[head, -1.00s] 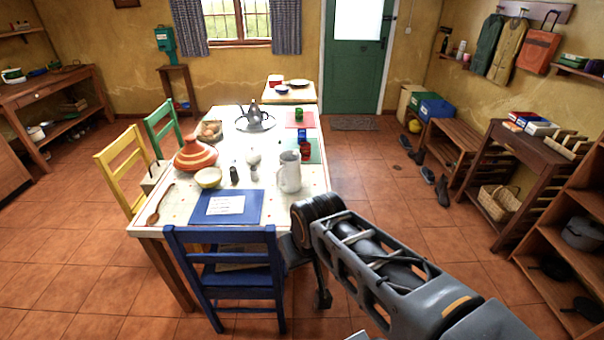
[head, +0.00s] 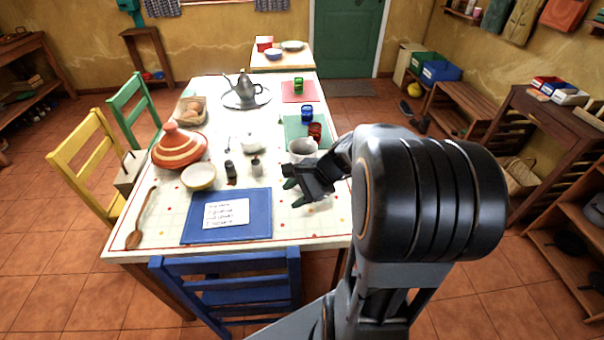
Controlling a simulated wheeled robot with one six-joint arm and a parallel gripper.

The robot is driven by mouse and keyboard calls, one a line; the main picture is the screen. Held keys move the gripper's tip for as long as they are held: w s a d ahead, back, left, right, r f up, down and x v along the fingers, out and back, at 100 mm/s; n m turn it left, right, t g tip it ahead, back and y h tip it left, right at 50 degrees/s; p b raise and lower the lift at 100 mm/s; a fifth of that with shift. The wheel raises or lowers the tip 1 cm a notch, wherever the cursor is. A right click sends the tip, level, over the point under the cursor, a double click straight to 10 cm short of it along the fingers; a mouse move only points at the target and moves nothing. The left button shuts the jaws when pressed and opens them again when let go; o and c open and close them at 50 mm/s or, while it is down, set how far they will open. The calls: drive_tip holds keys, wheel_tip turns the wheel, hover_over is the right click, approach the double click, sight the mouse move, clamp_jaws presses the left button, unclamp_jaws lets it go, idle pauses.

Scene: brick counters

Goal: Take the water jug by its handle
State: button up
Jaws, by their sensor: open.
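The pale grey water jug (head: 302,148) stands on the table near its right edge. In the head view only its upper part and rim show; my gripper and arm hide the lower part, and I cannot make out its handle. My gripper (head: 294,193) is open over the table's right side, in front of the jug in the picture. Its fingers point left and no object shows between them. I cannot tell whether it touches the jug.
Near the jug stand a red glass (head: 315,131), a blue glass (head: 307,114), a white sugar bowl (head: 253,141) and small shakers (head: 231,170). A blue placemat (head: 228,216) lies in front, a striped tagine (head: 180,148) left. A blue chair (head: 228,285) blocks the near edge.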

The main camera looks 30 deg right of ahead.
drive_tip(key=w+d+f+m+t+b, duration=0.1)
drive_tip(key=w+d+f+m+t, duration=0.2)
drive_tip(key=d+m, duration=0.3)
drive_tip(key=w+d+f+m+t+b, duration=0.1)
drive_tip(key=w+d+f+m+t, duration=0.1)
drive_tip(key=d+m+t, duration=0.3)
drive_tip(key=shift+m+g, duration=0.5)
drive_tip(key=shift+m, duration=0.3)
drive_tip(key=shift+w+d+x, duration=0.1)
drive_tip(key=shift+x, duration=2)
drive_tip(key=shift+w+d+x, duration=0.1)
drive_tip(key=shift+d+x, duration=0.05)
drive_tip(key=shift+x, duration=1.95)
drive_tip(key=shift+w+d+x, duration=0.1)
drive_tip(key=shift+x, duration=2)
drive_tip(key=shift+s, duration=0.1)
clamp_jaws()
drive_tip(key=shift+r, duration=0.2)
